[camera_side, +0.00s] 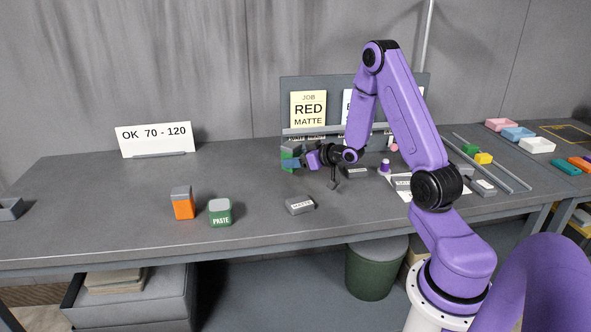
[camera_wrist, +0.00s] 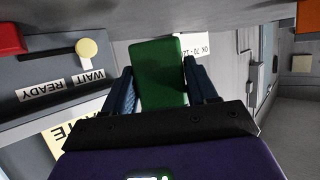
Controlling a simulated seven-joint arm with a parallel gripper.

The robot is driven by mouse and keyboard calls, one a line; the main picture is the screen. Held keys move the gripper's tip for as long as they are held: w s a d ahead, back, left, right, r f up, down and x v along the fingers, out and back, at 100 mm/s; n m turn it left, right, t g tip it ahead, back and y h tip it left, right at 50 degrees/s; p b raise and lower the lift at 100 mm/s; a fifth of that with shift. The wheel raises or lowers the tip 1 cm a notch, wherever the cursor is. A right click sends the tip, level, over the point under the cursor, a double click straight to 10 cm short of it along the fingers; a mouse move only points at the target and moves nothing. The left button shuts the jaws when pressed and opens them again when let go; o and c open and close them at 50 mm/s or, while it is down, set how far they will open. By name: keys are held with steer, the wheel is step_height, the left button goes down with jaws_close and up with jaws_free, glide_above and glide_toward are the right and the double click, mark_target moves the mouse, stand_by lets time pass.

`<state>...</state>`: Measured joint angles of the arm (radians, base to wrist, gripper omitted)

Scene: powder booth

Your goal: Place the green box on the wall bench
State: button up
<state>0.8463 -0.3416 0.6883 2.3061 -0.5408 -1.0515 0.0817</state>
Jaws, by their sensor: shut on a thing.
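The green box (camera_wrist: 158,65) is between the two blue fingers of my gripper (camera_wrist: 160,78) in the wrist view. The fingers press on its two sides. In the side view my gripper (camera_side: 292,162) is in front of the left end of the sign board, and the box (camera_side: 286,154) shows as a small green patch partly hidden by the fingers. It looks held off the surface, but the exact height is hard to tell. A long grey bench (camera_side: 110,215) runs along the wall beneath it; a second bench (camera_side: 555,147) adjoins at right. I cannot tell which is the wall bench.
On the long bench stand an orange box with a grey top (camera_side: 183,205), a green PASTE container (camera_side: 220,213), a grey block (camera_side: 300,205) and an "OK 70 - 120" sign (camera_side: 155,138). The sign board (camera_side: 335,88) stands behind my gripper. The bench's left middle is clear.

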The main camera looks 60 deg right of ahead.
mark_target(297, 170)
steer(key=shift+f, duration=1.65)
steer(key=shift+f, duration=0.15)
steer(key=shift+f, duration=0.2)
steer(key=shift+s+a+f, duration=0.1)
steer(key=shift+f, duration=0.2)
steer(key=o, duration=1.2)
steer(key=shift+r, duration=0.15)
